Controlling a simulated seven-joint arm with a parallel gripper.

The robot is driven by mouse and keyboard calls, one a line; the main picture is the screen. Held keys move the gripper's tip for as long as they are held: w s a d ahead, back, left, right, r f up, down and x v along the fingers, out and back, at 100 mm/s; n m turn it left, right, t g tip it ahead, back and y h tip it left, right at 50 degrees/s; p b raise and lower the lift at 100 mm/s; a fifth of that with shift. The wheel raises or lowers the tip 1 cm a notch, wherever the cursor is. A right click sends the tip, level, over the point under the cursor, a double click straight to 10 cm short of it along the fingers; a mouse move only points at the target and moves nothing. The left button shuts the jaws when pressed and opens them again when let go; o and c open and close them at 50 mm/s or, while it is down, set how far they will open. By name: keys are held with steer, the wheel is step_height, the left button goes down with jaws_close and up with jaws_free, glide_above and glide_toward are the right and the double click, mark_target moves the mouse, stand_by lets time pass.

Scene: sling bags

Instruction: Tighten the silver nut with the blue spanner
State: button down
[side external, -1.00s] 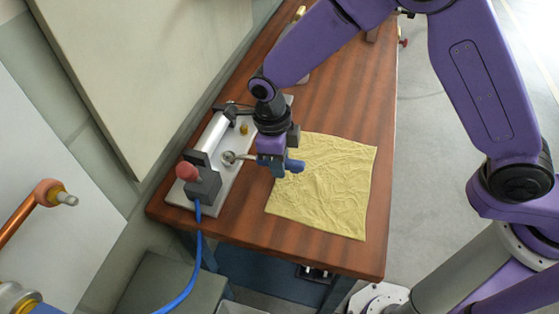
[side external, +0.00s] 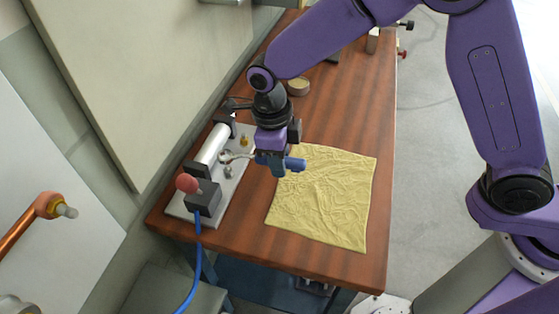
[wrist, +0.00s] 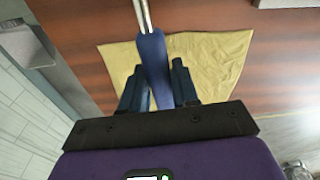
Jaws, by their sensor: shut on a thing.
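My gripper (side external: 279,165) is shut on the blue handle (side external: 296,164) of the spanner, above the yellow cloth's left edge. In the wrist view, the blue handle (wrist: 152,55) lies between my two fingers (wrist: 154,78), and its silver shaft (wrist: 143,14) runs out of the top of the picture. In the side view, the spanner's silver head (side external: 226,156) is over the grey plate (side external: 220,196). The silver nut (side external: 228,171) shows on the plate just below the head in the picture, apart from it. The height of the head above the plate is hard to tell.
On the plate stand a silver cylinder (side external: 212,144), a small brass fitting (side external: 244,141) and a dark box (side external: 203,196) with a red knob and blue hose (side external: 196,262). A yellow cloth (side external: 330,205) covers the wooden table's front. A round tin (side external: 298,87) stands further back.

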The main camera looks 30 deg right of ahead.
steer(key=shift+r, duration=0.4)
steer(key=shift+r, duration=0.1)
steer(key=r+n, duration=0.1)
steer(key=w+d+r+n, duration=0.1)
steer(key=w+r+n, duration=0.1)
steer(key=shift+w+d, duration=0.15)
steer(key=shift+d, duration=0.1)
steer(key=shift+f, duration=0.15)
steer(key=shift+f, duration=2.75)
steer(key=shift+f, duration=1.7)
